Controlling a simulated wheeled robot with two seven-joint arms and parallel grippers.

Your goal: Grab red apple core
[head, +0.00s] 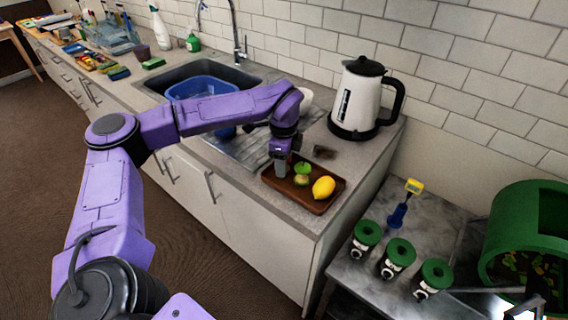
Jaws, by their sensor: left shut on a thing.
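A dark brown wooden tray (320,207) lies on the counter's near right end. In it are a green apple core (302,174) and a yellow lemon (323,187). My left gripper (281,167) points down over the tray's left part, just left of the green core. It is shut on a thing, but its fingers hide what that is. I see no red apple core in the open. My right gripper is not in view.
A white kettle (362,98) stands behind the tray near the wall. A blue basin (200,88) sits in the sink to the left. A lower table at right holds several green-topped containers (397,256) and a green bin (500,225).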

